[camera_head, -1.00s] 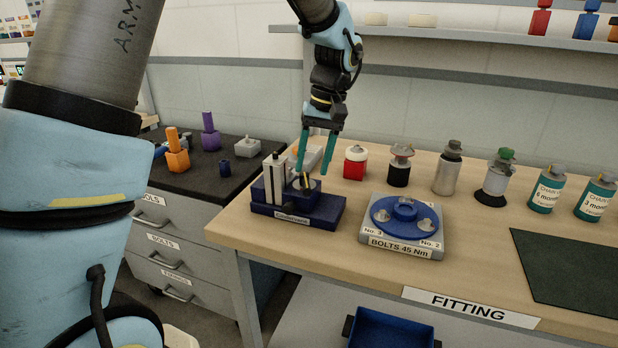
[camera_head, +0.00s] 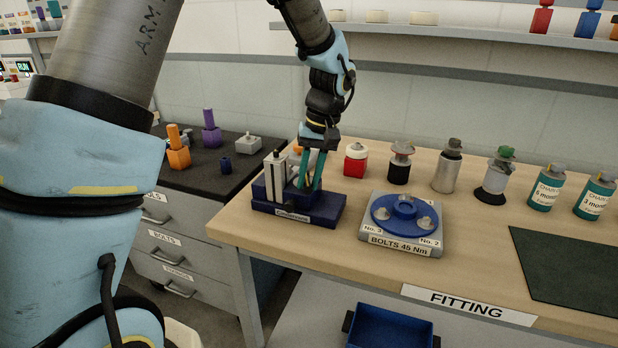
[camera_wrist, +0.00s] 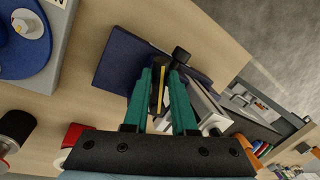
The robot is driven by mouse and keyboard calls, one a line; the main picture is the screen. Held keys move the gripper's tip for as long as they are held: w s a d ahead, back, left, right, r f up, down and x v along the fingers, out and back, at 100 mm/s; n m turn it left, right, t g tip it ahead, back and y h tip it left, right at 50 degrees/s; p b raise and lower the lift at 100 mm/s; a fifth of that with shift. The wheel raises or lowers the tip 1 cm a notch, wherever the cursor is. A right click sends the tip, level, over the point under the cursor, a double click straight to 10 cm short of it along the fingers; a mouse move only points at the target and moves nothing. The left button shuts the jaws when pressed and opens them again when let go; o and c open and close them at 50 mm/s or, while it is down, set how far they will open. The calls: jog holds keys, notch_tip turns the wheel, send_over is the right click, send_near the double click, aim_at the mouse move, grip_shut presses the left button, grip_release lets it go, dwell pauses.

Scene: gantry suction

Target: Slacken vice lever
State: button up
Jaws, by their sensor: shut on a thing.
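The vice (camera_head: 322,212) has a dark blue base with a white label and stands at the front left of the bench. Grey upright blocks (camera_head: 275,178) rise at its left. It also shows in the wrist view (camera_wrist: 116,58). My gripper (camera_head: 308,188), with teal fingers, reaches straight down into the vice. In the wrist view the fingers (camera_wrist: 161,76) are close together on a dark, yellow-striped part (camera_wrist: 159,92), which I take to be the vice lever. A black knob (camera_wrist: 181,54) shows just past the fingertips. In the head view the fingers hide the lever.
A grey fixture with a blue disc (camera_head: 380,217) stands right of the vice. A red jar (camera_head: 355,162) and several other containers line the bench behind. A dark green mat (camera_head: 570,270) lies at the right. A dark-topped cabinet (camera_head: 215,175) stands left of the bench.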

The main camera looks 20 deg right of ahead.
grip_shut()
dwell(0.9)
